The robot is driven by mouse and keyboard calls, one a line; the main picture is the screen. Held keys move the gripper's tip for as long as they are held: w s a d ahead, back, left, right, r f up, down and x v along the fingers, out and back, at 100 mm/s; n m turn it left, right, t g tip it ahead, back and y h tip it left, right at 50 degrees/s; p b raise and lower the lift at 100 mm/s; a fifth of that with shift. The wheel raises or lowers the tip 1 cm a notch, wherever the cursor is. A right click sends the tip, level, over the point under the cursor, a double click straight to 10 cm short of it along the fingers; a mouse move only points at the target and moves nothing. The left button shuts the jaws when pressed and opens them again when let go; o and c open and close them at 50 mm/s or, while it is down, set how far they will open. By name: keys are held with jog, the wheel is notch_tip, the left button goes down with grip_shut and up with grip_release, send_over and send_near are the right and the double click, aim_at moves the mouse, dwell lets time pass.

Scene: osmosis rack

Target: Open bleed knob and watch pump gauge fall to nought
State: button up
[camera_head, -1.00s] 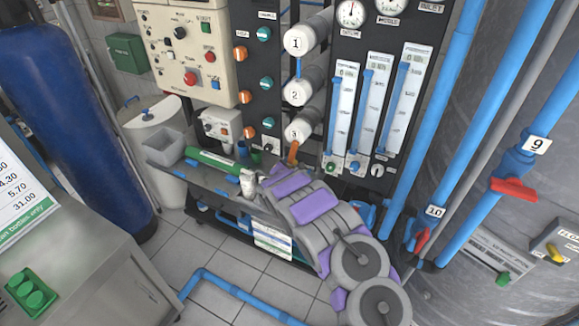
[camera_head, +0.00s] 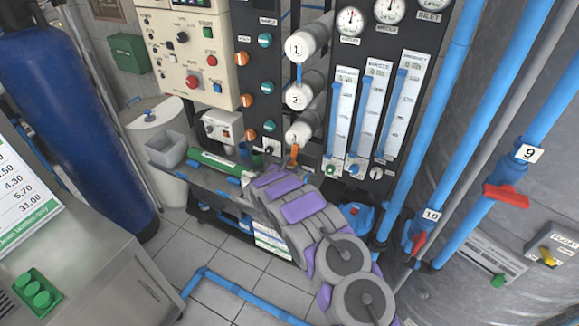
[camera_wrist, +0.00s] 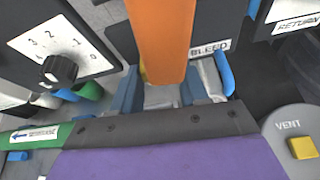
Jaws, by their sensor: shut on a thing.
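An orange bar-shaped handle (camera_wrist: 160,35) comes down between my fingers in the wrist view, beside a "BLEED" label (camera_wrist: 210,48); I take it for the bleed knob. In the head view the orange handle (camera_head: 293,155) stands just below the lowest white housing, at the panel's foot. My gripper (camera_wrist: 162,92) is shut on it; the handle's gripped lower end is partly hidden. In the head view my gripper (camera_head: 288,171) is largely hidden by my purple and grey arm. Two round gauges, one on the left (camera_head: 350,20) and one on the right (camera_head: 389,8), sit above; their needles and labels are too small to read surely.
Three flow tubes (camera_head: 372,112) stand right of the white housings (camera_head: 307,92). A grey tub (camera_head: 167,149) and green cylinder (camera_head: 209,163) lie left. Blue pipes (camera_head: 480,130) with red levers (camera_head: 507,196) rise at right. A black dial knob (camera_wrist: 58,71) and yellow vent button (camera_wrist: 303,147) are near my gripper.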

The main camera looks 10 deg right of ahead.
jog(key=shift+w+r, duration=0.1)
jog(key=shift+r, duration=0.05)
dwell(0.4)
jog(key=o, duration=1.1)
jog(key=shift+c, duration=0.2)
